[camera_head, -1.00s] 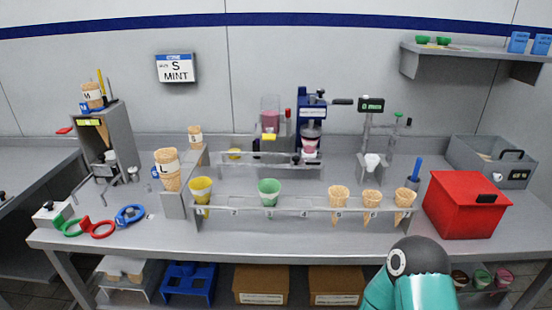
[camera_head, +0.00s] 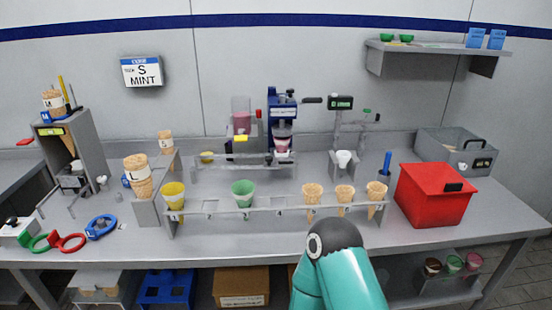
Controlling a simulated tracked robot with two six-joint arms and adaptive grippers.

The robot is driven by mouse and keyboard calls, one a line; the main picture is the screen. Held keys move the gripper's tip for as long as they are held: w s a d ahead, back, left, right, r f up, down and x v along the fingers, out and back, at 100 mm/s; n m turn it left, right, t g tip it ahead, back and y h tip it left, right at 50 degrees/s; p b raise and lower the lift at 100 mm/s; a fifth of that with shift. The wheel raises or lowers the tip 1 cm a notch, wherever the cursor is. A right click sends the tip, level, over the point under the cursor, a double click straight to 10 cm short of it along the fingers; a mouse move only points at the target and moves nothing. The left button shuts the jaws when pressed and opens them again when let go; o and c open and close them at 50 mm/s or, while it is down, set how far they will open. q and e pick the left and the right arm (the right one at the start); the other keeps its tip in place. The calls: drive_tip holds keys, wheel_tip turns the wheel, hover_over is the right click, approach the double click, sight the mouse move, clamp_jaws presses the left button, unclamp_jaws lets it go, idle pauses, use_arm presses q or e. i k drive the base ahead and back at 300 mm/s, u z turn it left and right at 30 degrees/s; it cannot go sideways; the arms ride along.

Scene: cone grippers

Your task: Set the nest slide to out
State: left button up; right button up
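A blue press machine (camera_head: 282,125) stands at the back centre of the bench, with a pinkish cup (camera_head: 282,143) under its head. Low grey rails (camera_head: 225,165) run in front of it, with a small dark knob (camera_head: 268,160) near their right end. I cannot tell for sure which part is the nest slide or how it is set. A teal link of my arm with a black joint cap reaches up at the bottom centre, in front of the cone rack. Neither of my grippers is in view.
The front rack (camera_head: 275,208) holds a yellow cup (camera_head: 174,195), a green cup (camera_head: 243,193) and several cones on the right. A red box (camera_head: 434,196) and grey bin (camera_head: 455,155) stand right. Coloured rings (camera_head: 70,242) lie front left. The front bench strip is mostly clear.

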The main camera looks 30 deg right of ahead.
sight(279, 155)
drive_tip(key=z, duration=0.1)
drive_tip(key=k, duration=1.4)
drive_tip(key=z, duration=0.35)
drive_tip(key=i, duration=1)
